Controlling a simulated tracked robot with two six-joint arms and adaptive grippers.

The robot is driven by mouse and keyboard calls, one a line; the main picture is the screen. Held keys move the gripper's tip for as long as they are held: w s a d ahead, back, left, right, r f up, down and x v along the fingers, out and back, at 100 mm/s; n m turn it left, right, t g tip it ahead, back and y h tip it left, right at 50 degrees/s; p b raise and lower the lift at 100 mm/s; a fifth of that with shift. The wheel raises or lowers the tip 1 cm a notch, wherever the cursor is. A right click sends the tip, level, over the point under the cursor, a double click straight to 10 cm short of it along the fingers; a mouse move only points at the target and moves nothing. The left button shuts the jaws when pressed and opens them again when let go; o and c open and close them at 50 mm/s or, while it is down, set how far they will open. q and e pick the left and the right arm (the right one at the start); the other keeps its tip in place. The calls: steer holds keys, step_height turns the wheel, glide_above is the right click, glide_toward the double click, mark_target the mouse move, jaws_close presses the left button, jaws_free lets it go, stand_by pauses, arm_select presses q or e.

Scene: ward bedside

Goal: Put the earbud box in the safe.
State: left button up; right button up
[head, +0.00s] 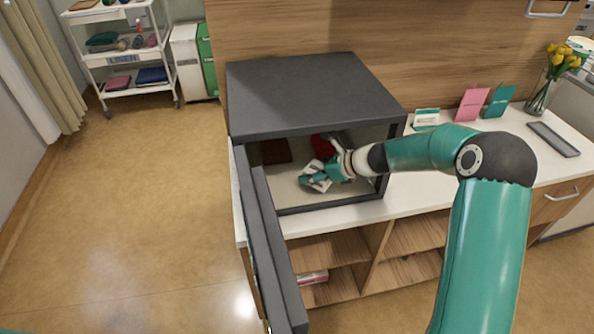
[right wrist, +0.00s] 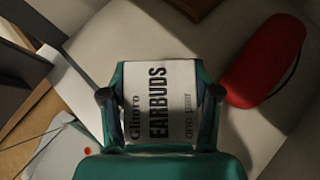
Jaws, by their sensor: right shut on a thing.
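The safe (head: 312,92) is a dark grey box on the white counter, its door (head: 270,240) swung open towards me. My right gripper (head: 318,184) reaches through the opening and is shut on the earbud box. In the right wrist view the white earbud box (right wrist: 158,78), lettered "EARBUDS", sits between the two fingers (right wrist: 160,95). In the head view the fingers hide most of the box. I cannot tell whether the box touches the safe's floor. My left gripper is not in view.
A red case (right wrist: 265,60) lies on the safe floor right of the box in the wrist view. A dark brown flat item (head: 276,151) lies in the safe's back left. Cards (head: 472,104), a vase (head: 541,92) and a grey tray (head: 553,139) stand on the counter to the right.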

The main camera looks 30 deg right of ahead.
steer(key=w+a, duration=0.2)
steer(key=w, duration=0.1)
steer(key=shift+w+p, duration=0.25)
steer(key=shift+p, duration=0.1)
steer(key=shift+w+a+f, duration=0.15)
steer(key=shift+w+a, duration=0.1)
steer(key=shift+w, duration=0.05)
step_height(320, 180, down, 3)
steer(key=shift+d+f+b, duration=0.1)
steer(key=shift+f+b, duration=0.05)
steer(key=shift+b, duration=0.15)
steer(key=o, duration=1.3)
steer(key=shift+s, duration=0.1)
steer(key=v, duration=0.7)
steer(key=shift+s, duration=0.15)
